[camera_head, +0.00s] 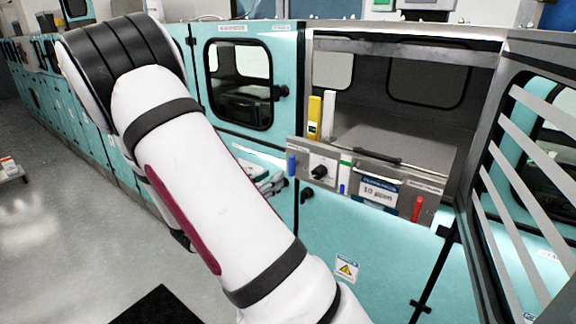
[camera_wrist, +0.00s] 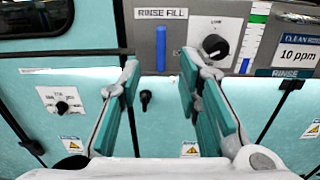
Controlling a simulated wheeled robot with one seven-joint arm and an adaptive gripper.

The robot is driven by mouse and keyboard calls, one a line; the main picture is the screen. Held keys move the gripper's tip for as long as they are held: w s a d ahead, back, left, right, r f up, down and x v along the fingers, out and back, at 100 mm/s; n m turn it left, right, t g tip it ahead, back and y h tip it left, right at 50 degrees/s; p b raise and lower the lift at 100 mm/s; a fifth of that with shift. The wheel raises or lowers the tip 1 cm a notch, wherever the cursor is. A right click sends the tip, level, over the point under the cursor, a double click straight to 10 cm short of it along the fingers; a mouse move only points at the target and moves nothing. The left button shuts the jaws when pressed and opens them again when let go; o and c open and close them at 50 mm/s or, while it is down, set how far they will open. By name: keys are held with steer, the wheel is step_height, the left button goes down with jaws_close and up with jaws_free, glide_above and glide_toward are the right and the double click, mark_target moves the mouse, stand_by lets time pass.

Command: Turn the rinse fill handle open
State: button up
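The rinse fill handle (camera_wrist: 160,48) is a blue upright bar on a grey panel, under a "RINSE FILL" label (camera_wrist: 161,13) in the wrist view. In the head view the blue handle (camera_head: 291,164) stands at the left end of the panel. My gripper (camera_wrist: 159,64) is open, with teal-padded fingers spread apart. The handle shows in the gap between the fingertips, with nothing held. I cannot tell how far the fingertips are from the panel. My white arm hides much of the gripper in the head view.
A black knob (camera_wrist: 214,46) is right of the handle, close to the right finger. A "10 ppm" display (camera_head: 379,191) and a red handle (camera_head: 417,208) are further right. An open slatted door (camera_head: 520,180) stands at right.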

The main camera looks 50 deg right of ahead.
mark_target(290, 166)
steer(key=d, duration=0.6)
steer(key=d+p, duration=0.1)
steer(key=d, duration=0.2)
steer(key=shift+w, duration=0.3)
steer(key=shift+c, duration=0.3)
jaws_close()
